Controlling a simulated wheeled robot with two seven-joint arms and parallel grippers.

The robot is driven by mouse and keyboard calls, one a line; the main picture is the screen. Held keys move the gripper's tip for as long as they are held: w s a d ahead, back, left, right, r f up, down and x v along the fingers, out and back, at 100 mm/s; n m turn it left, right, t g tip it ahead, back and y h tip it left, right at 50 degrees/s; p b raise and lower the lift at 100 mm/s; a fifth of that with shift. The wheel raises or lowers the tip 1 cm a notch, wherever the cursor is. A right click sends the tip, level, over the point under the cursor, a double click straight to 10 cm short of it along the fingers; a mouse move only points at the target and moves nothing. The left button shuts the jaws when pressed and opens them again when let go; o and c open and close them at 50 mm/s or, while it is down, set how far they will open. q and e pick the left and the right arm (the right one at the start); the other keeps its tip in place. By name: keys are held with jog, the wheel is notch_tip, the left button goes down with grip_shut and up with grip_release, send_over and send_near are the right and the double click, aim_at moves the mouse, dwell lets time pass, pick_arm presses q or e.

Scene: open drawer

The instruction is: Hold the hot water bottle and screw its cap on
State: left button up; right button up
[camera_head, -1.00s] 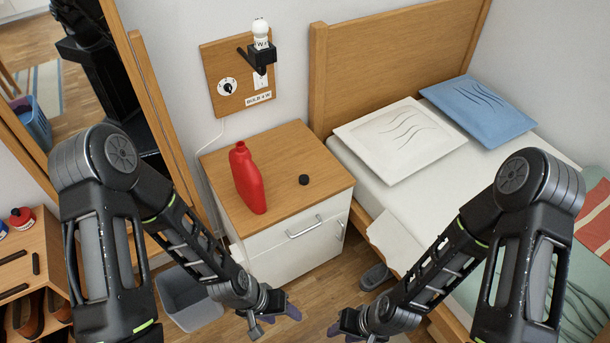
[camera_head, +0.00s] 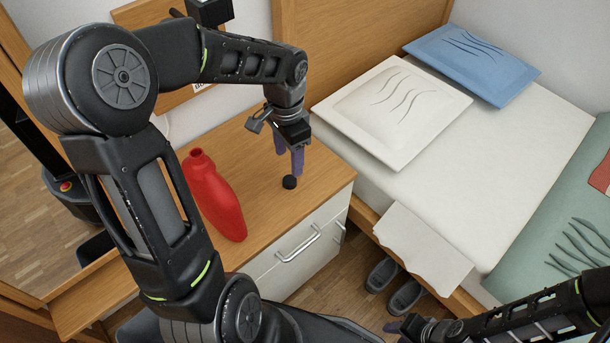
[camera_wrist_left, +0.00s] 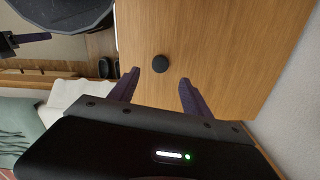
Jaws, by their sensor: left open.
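The small black cap (camera_head: 289,183) lies on the same top, to the right of the bottle. My left gripper (camera_head: 289,160) is open, pointing down just above the cap. In the left wrist view the cap (camera_wrist_left: 160,63) shows a little beyond the gap between the two purple fingers (camera_wrist_left: 159,78), with nothing between them. My right gripper (camera_head: 397,328) is low at the bottom edge, away from the cabinet; its opening is unclear.
The cabinet top (camera_head: 262,215) is otherwise clear around bottle and cap. A drawer handle (camera_head: 298,245) sticks out of its front. A bed with a white pillow (camera_head: 392,110) stands to the right. Slippers (camera_head: 405,297) lie on the floor. My left arm hides part of the wall board.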

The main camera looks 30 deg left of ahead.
aim_at(289, 180)
pick_arm(q)
jog(key=shift+f+b, duration=0.3)
jog(key=shift+f, duration=1)
jog(key=shift+s+f, duration=0.1)
notch_tip(289, 180, down, 5)
jog(key=shift+f+b, duration=0.1)
jog(key=shift+b, duration=0.75)
grip_shut()
